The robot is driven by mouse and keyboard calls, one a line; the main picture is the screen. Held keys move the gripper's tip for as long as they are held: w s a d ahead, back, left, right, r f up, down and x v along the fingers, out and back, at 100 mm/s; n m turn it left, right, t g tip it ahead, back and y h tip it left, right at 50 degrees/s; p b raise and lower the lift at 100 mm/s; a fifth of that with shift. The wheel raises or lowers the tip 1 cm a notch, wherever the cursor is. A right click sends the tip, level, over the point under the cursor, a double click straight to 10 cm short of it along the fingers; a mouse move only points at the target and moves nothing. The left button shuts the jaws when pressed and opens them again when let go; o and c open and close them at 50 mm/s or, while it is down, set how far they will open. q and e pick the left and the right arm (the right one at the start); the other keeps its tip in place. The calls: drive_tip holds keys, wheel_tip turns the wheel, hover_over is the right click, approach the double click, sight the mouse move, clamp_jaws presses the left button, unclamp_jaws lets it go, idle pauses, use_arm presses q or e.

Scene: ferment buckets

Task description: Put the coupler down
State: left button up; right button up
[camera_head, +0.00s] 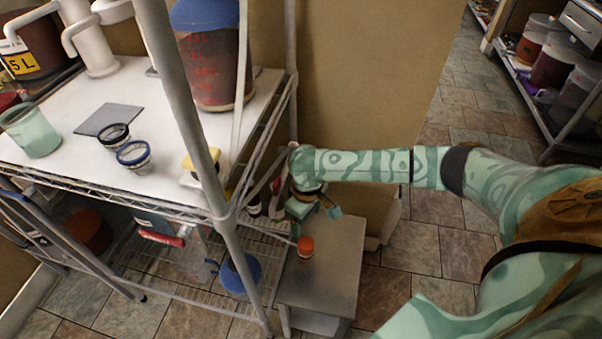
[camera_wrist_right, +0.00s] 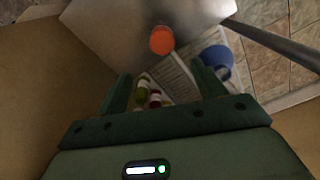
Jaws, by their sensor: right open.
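A small orange-red round piece, which looks like the coupler (camera_head: 305,246), stands on the grey metal top (camera_head: 325,275) of a low stand. In the right wrist view the orange piece (camera_wrist_right: 161,40) sits on the grey top (camera_wrist_right: 105,25), beyond the fingertips and apart from them. My right gripper (camera_head: 316,210) is above the back part of the stand, open, with nothing between its fingers. Its two dark green fingers also show in the right wrist view (camera_wrist_right: 163,88). My left gripper is not in view.
A wire shelf rack with a white top (camera_head: 70,160) stands left of the stand, its post (camera_head: 180,90) close by. A blue round thing (camera_head: 240,273) is on the lower shelf. A wall (camera_head: 350,90) rises behind my right arm.

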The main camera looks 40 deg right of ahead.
sight(306, 242)
wheel_tip(306, 242, down, 8)
drive_tip(key=b, duration=0.3)
drive_tip(key=shift+b, duration=0.4)
drive_tip(key=f+b, duration=0.2)
drive_tip(key=f, duration=0.1)
drive_tip(key=f+b, duration=0.2)
drive_tip(key=shift+s+a, duration=0.15)
drive_tip(key=shift+s, duration=0.15)
drive_tip(key=shift+f, duration=0.2)
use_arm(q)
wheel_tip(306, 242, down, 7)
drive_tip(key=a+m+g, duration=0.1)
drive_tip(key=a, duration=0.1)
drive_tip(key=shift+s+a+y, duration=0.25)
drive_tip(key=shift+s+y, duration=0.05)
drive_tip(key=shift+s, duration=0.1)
use_arm(e)
drive_tip(key=shift+r, duration=0.2)
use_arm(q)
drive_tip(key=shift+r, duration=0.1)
use_arm(e)
drive_tip(key=c, duration=1.1)
